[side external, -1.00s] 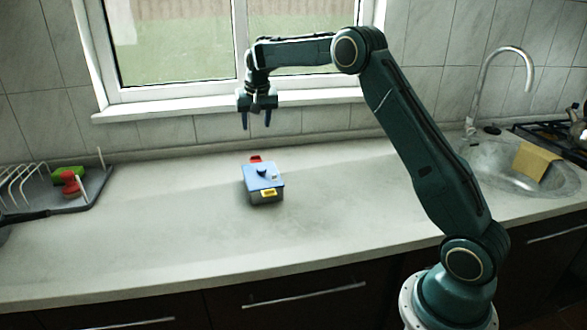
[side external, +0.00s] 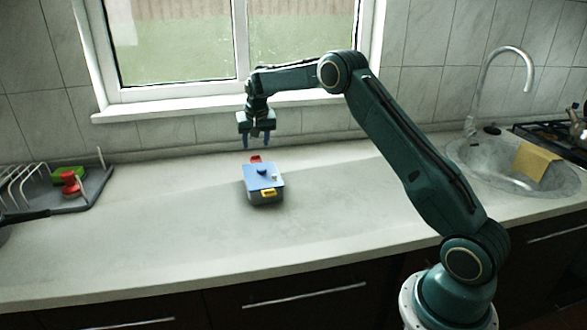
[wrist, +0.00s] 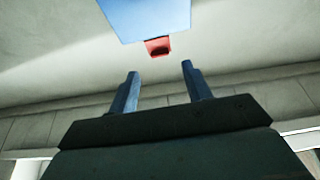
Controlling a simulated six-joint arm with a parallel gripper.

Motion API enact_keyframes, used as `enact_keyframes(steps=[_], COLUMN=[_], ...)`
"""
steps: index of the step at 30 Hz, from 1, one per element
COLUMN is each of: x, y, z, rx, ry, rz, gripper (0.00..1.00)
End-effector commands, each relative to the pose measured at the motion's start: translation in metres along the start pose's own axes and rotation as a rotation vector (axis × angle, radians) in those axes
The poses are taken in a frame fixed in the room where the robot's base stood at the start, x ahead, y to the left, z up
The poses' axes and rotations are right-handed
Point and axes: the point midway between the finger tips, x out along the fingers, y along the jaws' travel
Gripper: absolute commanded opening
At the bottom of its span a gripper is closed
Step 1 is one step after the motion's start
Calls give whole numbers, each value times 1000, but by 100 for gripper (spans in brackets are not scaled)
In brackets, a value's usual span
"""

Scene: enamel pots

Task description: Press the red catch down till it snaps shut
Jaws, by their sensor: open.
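A box with a blue lid (side external: 262,176) and grey sides stands on the counter. The red catch (side external: 256,159) sticks out at its far edge, and a yellow catch (side external: 268,193) is on its near side. In the wrist view the red catch (wrist: 157,46) juts from the edge of the blue lid (wrist: 150,16). My gripper (side external: 257,144) is open and empty, just above and behind the red catch. In the wrist view its two blue fingers (wrist: 160,80) stand apart, with the catch beyond their tips.
A dish rack (side external: 85,196) with a green and a red item stands at the left. A sink (side external: 487,160) with a yellow cloth (side external: 533,160) is at the right. The tiled wall is close behind my gripper; the counter (side external: 150,230) around the box is clear.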

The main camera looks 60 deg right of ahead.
Motion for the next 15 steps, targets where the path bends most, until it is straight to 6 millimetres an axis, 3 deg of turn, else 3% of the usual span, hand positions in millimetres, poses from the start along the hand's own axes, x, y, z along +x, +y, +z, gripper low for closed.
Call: enact_keyframes(steps=[6,15], x=[33,55], y=[0,1], z=[0,0], rx=[0,0], ry=[-1,-1], rz=[1,1], gripper=[49,49])
